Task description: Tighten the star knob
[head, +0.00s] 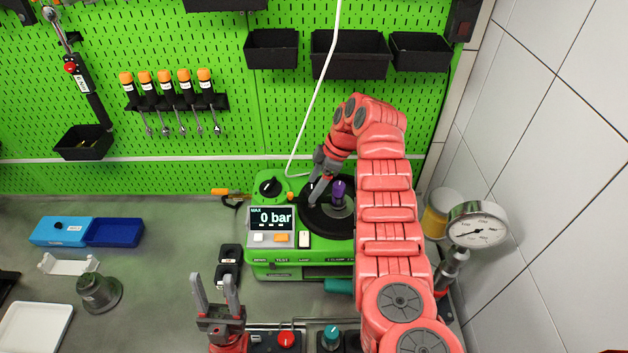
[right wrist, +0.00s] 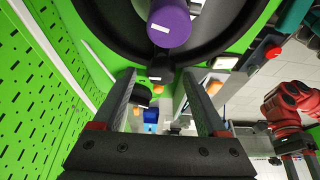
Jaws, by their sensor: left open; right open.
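A purple knob (head: 338,190) stands in the round black fixture (head: 322,222) on the green test bench (head: 258,262). I cannot make out a star shape on it. My right gripper (head: 314,200) is open and empty at the left side of the fixture, apart from the purple knob. In the right wrist view the purple knob (right wrist: 169,26) lies beyond the fingertips (right wrist: 160,74), near the top edge, with a small black part between the tips. My left gripper (head: 214,279) is open and empty, in front of the bench's left corner. My right arm hides the fixture's right side.
A display (head: 271,218) reads 0 bar, with a black dial (head: 270,187) above it. A pressure gauge (head: 477,231) stands right of my right arm near the tiled wall. Red (head: 286,340) and teal (head: 331,333) knobs are at the front.

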